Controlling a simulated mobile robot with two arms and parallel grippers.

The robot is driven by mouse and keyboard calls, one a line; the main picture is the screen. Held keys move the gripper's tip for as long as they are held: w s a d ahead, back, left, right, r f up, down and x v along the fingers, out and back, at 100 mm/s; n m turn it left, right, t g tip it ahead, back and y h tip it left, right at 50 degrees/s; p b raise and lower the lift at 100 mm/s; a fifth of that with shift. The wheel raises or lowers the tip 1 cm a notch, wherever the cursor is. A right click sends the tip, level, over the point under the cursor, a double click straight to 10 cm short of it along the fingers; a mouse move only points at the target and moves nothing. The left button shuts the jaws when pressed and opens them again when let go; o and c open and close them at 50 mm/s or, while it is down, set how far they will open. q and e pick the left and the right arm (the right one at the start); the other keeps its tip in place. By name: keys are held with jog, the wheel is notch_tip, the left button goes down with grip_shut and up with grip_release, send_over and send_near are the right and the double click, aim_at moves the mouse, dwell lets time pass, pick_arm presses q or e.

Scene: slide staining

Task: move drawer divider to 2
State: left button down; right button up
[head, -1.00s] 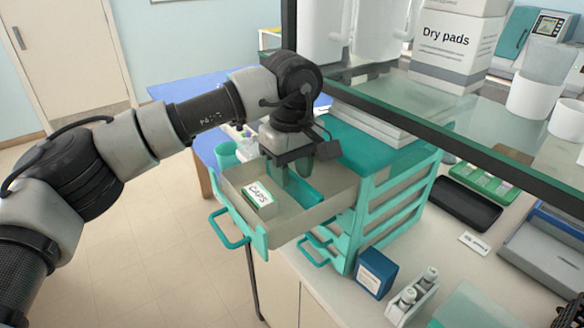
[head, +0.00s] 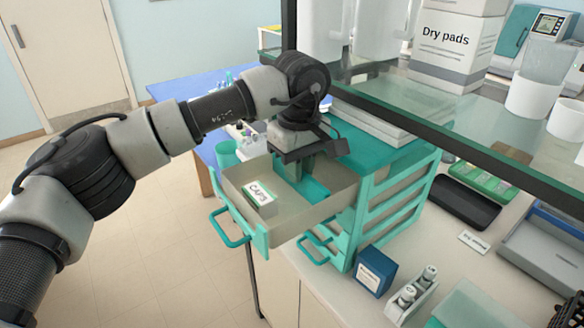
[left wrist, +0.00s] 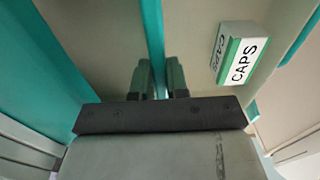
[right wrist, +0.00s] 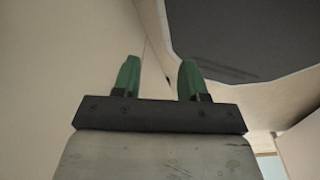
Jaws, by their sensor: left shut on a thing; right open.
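The open top drawer (head: 300,226) of a teal drawer unit (head: 395,200) is pulled out, with grey inner walls. A teal divider (head: 314,189) stands inside it; it also shows as a thin teal strip in the left wrist view (left wrist: 151,35). My left gripper (head: 292,174) reaches down into the drawer and is shut on the divider, its fingers (left wrist: 158,78) on either side of it. A box marked CAPS (head: 260,198) sits in the drawer on the front side of the divider. My right gripper (right wrist: 155,78) is open and empty, seen only in its own wrist view.
A glass shelf (head: 440,95) with a Dry pads box (head: 453,45) overhangs the unit's right side. A second teal handle sits below the open drawer.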

pick_arm(q)
jog(key=shift+w+d, duration=0.3)
jog(key=shift+d, duration=0.15)
jog(key=c, duration=1.1)
grip_release()
notch_tip(320, 180, up, 11)
jog(key=shift+f+b, duration=0.1)
jog(key=shift+b, duration=0.45)
